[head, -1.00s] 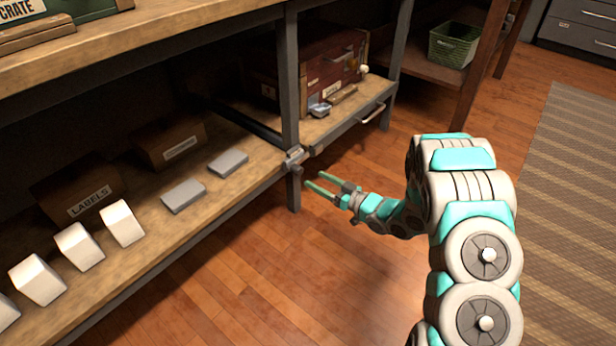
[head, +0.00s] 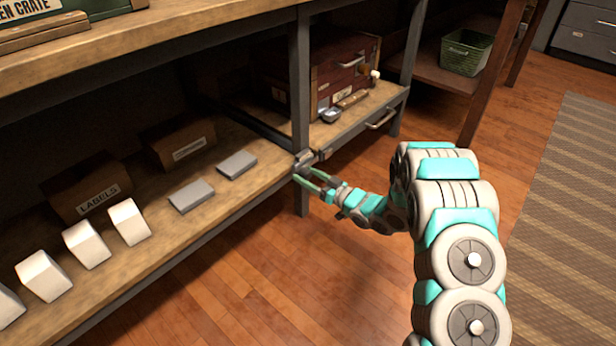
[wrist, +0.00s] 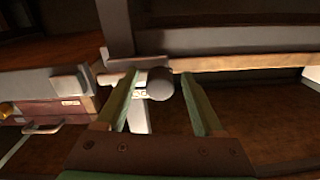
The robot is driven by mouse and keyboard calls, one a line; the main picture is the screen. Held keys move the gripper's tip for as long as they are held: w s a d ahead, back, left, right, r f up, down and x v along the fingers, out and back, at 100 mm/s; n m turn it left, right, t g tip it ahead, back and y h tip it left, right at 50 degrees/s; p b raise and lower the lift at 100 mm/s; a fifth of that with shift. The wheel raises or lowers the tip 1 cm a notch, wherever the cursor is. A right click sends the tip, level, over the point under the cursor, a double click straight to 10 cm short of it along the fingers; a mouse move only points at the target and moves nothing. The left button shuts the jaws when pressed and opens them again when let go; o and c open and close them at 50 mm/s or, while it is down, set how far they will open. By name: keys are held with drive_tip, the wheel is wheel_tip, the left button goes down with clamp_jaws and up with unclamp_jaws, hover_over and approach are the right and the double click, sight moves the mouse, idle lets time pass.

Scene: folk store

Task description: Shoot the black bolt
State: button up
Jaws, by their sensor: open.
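The dark bolt (head: 304,160) is mounted at the shelf post, at the front edge between the long shelf and the drawer unit. In the wrist view its round dark knob (wrist: 160,83) shows between my fingertips, with a lighter bar to its left. My gripper (head: 308,178) is open, its green fingers pointing at the bolt from the front right. In the wrist view the fingers of my gripper (wrist: 161,76) stand on either side of the knob, with a gap visible on the right. I cannot tell whether either finger touches it.
A drawer with a bar handle (head: 381,119) sits right of the post (head: 299,85). A red-brown chest (head: 345,70) and a small metal scoop (head: 332,115) rest above it. White blocks (head: 87,245) and grey slabs (head: 237,164) line the shelf. The wooden floor in front is clear.

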drive_tip(key=shift+c, duration=0.3)
clamp_jaws()
idle(1.1)
